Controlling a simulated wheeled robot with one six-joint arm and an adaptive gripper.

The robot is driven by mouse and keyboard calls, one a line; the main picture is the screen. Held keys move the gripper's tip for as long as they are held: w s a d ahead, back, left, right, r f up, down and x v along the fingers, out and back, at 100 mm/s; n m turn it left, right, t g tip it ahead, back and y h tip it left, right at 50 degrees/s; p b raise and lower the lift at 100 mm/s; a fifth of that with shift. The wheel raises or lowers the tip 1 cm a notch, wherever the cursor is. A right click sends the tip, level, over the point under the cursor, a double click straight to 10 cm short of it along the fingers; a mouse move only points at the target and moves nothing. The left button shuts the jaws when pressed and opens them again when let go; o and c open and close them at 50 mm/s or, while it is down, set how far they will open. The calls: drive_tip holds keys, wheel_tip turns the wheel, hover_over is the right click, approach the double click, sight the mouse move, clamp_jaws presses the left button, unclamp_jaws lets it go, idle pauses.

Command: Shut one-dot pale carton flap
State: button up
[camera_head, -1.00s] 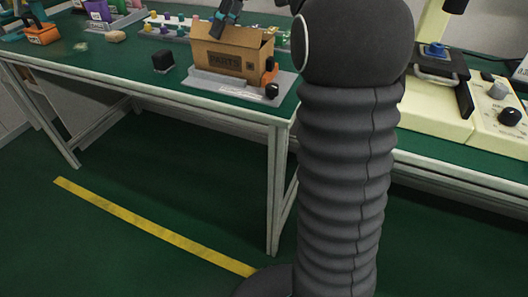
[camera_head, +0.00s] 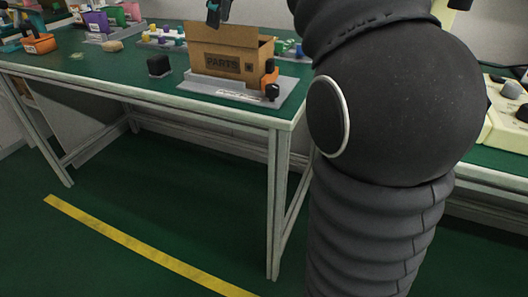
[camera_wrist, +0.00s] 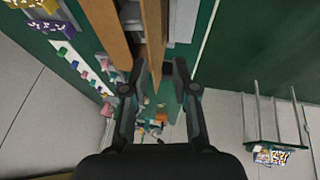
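A brown carton (camera_head: 204,62) marked PARTS stands on a grey base plate (camera_head: 268,105) on the green bench. Its top looks open, with the back side standing higher than the front. No dot marking can be made out. My gripper (camera_head: 216,12) is above the carton's back left part, cut by the top edge of the head view. In the wrist view my gripper (camera_wrist: 160,66) has its fingers apart, with brown carton edges (camera_wrist: 153,30) just beyond and between the tips. Whether they touch the carton cannot be told.
A black block (camera_head: 159,66) stands left of the carton. An orange and black fixture (camera_head: 270,79) is at its right side. A rack of coloured pieces (camera_head: 165,38) lies behind. Coloured bins (camera_head: 95,21) stand at the far left. The bench front is clear.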

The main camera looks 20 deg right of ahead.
drive_tip(key=p+v, duration=0.3)
drive_tip(key=v, duration=0.7)
drive_tip(key=s+f+m, duration=0.3)
drive_tip(key=s+f, duration=0.3)
drive_tip(key=f, duration=0.4)
drive_tip(key=s+a+f+m+h, duration=0.1)
drive_tip(key=s+f+m, duration=0.1)
drive_tip(key=s+f, duration=0.4)
drive_tip(key=s+f+m+t, duration=0.1)
drive_tip(key=s+f+m, duration=0.2)
drive_tip(key=f, duration=1)
drive_tip(key=s, duration=0.3)
drive_tip(key=shift+s+a+f+m+h, duration=0.3)
drive_tip(key=shift+s+a+h, duration=0.05)
drive_tip(key=shift+s+h, duration=0.05)
